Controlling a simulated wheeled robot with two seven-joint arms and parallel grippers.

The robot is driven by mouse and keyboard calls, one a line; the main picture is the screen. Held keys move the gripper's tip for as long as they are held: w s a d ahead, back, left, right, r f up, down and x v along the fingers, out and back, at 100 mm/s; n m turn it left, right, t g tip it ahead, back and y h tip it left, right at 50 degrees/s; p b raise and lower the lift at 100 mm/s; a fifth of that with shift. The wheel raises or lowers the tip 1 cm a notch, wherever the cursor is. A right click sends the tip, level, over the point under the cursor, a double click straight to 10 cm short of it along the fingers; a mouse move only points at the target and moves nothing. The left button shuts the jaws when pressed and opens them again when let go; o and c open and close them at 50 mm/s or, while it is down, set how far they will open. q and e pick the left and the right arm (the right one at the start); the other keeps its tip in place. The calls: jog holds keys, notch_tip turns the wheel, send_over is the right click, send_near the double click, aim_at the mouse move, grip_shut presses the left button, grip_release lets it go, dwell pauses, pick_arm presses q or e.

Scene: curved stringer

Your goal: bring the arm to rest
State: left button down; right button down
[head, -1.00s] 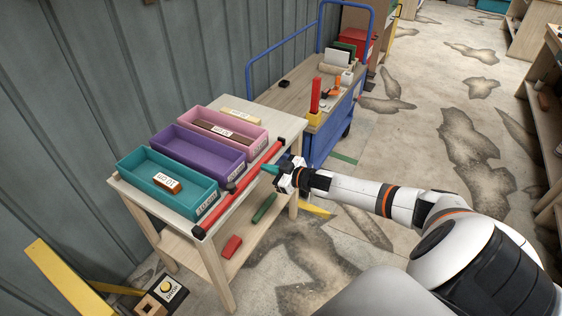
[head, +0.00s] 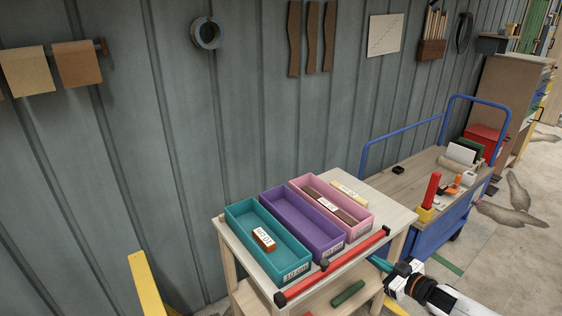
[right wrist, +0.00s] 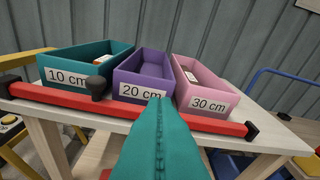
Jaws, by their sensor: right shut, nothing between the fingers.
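My right gripper (head: 378,262) has teal fingers that are shut with nothing between them. In the head view it is at the lower right, beside the table's front edge and just outside the red bar (head: 335,264). In the right wrist view its shut fingers (right wrist: 160,135) point toward the bins. The teal bin (head: 240,212) holds a small labelled brown block (head: 264,239). The purple bin (head: 275,203) looks empty. The pink bin (head: 365,215) holds a long labelled brown strip (head: 330,205). In the right wrist view the bins read 10, 20 and 30 cm. My left gripper is not in view.
The bins stand on a wooden table (head: 398,213) with a pale labelled block (head: 349,194) behind them. A green piece (head: 347,293) lies on the lower shelf. A blue cart (head: 425,237) stands to the right. A yellow frame (head: 148,285) stands at lower left.

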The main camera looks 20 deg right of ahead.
jog(key=s+a+f+m+g+h, duration=0.1)
jog(key=s+f+g+h, duration=0.1)
jog(key=s+f, duration=0.6)
jog(key=s+a+f+m+g+h, duration=0.15)
jog(key=s+f, duration=0.25)
jog(key=f, duration=0.7)
jog(key=s+f+m+g+h, duration=0.1)
jog(key=s+f+g+h, duration=0.3)
jog(key=f, duration=0.6)
jog(key=s+a+f+g+y, duration=0.1)
jog(key=s+a+f, duration=0.3)
jog(key=s, duration=0.6)
jog(key=s+a+f+g+y, duration=0.1)
jog(key=s+a+f+g, duration=0.2)
jog(key=s, duration=0.8)
jog(key=s+a+f+g+y, duration=0.1)
jog(key=s+a+f+g, duration=0.1)
jog(key=s+a+f, duration=0.5)
jog(key=s+a, duration=0.2)
jog(key=s, duration=0.1)
jog(key=shift+s+a, duration=0.2)
jog(key=shift+a, duration=0.05)
